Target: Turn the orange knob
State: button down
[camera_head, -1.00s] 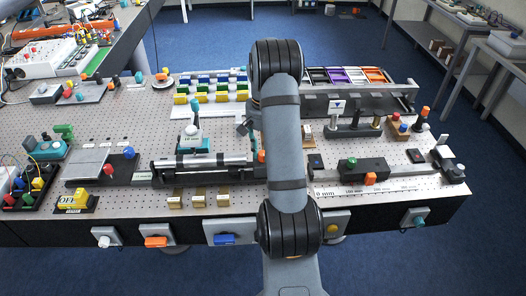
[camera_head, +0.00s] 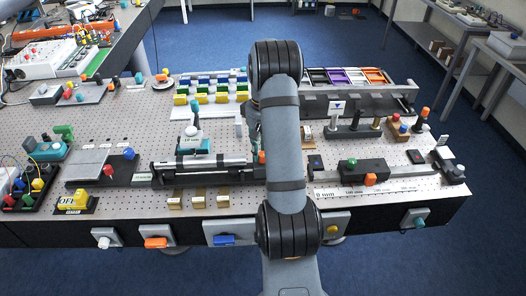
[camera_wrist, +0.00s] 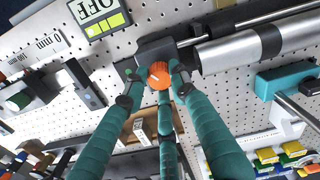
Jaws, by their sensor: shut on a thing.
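The orange knob (camera_wrist: 158,74) is round with a pale mark on its face, on a dark grey block at the end of a metal cylinder in the wrist view. My gripper (camera_wrist: 156,88) has three teal fingers. They are closed in around the knob, one on its left, one on its right and one at its lower side. In the head view a sliver of the orange knob (camera_head: 262,157) shows beside my arm. My arm hides most of the gripper there.
The silver cylinder (camera_wrist: 238,48) runs off to the right of the knob. A display reading OFF (camera_wrist: 98,14) is above left. A teal-bodied device (camera_wrist: 285,78) stands at right. Other orange parts include a knob on a slider (camera_head: 370,179) and a front-edge handle (camera_head: 156,242).

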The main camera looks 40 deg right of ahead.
jog(key=shift+w+r, duration=0.1)
jog(key=shift+w, duration=0.05)
jog(key=c, duration=1.4)
grip_release()
notch_tip(320, 180, up, 12)
notch_tip(320, 180, down, 12)
jog(key=shift+f, duration=0.15)
